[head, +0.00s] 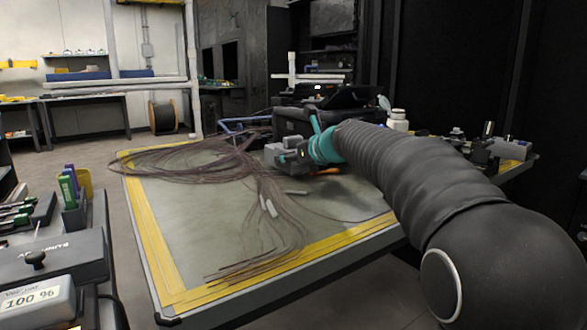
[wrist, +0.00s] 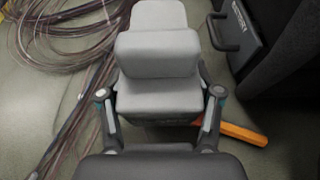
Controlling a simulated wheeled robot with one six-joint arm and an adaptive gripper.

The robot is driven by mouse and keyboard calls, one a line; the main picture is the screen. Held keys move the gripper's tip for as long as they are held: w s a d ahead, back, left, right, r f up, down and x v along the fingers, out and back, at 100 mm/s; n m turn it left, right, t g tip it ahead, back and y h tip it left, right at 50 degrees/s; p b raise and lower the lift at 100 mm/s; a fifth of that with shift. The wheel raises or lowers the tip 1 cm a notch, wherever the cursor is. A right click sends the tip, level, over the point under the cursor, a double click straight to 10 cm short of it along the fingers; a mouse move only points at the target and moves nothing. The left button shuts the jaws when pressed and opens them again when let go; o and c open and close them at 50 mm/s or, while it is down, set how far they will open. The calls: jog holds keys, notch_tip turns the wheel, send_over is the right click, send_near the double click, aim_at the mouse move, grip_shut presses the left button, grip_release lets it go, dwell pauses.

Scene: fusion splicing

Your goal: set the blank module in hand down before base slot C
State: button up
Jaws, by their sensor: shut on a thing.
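My gripper (wrist: 160,95) is shut on the blank module (wrist: 158,52), a light grey block with rounded edges and a stepped shape. One finger lies along each side of it, and the gripper hides its near end. In the head view my gripper (head: 306,152) is over the far right part of the table, with the grey module (head: 274,154) at its left. I cannot tell whether the module touches the mat below. Base slot C cannot be made out in either view.
Loose dark fibres (head: 250,185) spread over the table mat (head: 180,220) left of my gripper, also in the wrist view (wrist: 75,60). A black case (wrist: 235,30) stands at the right. An orange tool (wrist: 243,133) lies at the lower right. A white bottle (head: 398,119) stands behind my arm.

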jog(key=shift+f, duration=0.65)
jog(key=shift+f, duration=0.1)
jog(key=o, duration=1.3)
